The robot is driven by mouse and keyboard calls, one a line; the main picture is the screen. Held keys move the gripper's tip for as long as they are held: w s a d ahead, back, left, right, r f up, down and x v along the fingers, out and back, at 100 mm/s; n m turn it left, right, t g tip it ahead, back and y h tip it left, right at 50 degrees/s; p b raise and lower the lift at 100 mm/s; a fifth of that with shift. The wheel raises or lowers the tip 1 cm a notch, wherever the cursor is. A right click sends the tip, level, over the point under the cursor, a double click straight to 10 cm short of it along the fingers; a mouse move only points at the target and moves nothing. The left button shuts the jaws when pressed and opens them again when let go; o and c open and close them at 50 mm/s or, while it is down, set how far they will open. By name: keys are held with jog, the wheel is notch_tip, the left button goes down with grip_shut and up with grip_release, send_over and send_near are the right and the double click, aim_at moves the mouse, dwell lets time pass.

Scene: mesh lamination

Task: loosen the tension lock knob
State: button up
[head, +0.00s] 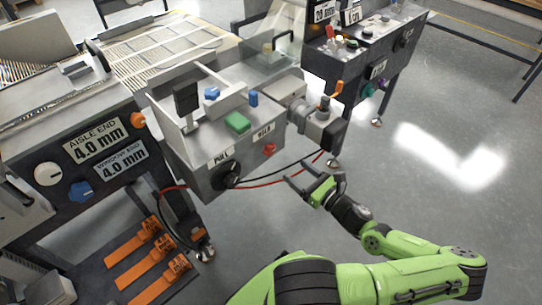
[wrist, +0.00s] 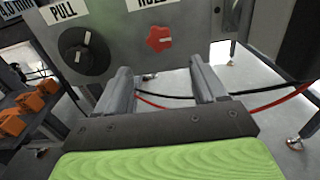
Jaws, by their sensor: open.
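A red lobed knob (head: 269,150) sits on the front of the grey machine box, below a HOLD label. It shows above and between my fingers in the wrist view (wrist: 159,39). A round black knob (head: 226,175) sits to its left, below a PULL label; it also shows in the wrist view (wrist: 84,51). No label reads tension lock, so I cannot tell for sure which knob bears that name. My gripper (head: 297,173) is open and empty, in front of and below the red knob, apart from it. Its fingers also show in the wrist view (wrist: 160,70).
Red and black cables (head: 262,182) hang under the box near my gripper. Orange pedals (head: 144,257) stand low at left. Open floor (head: 440,190) lies to the right.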

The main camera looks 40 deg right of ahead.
aim_at(272, 152)
jog(key=w+b, duration=0.1)
jog(key=w, duration=0.4)
jog(key=w+b, duration=0.1)
jog(key=w, duration=0.4)
jog(key=shift+w+a, duration=0.2)
jog(key=shift+w, duration=0.1)
jog(key=c, duration=1.1)
jog(key=shift+o, duration=0.2)
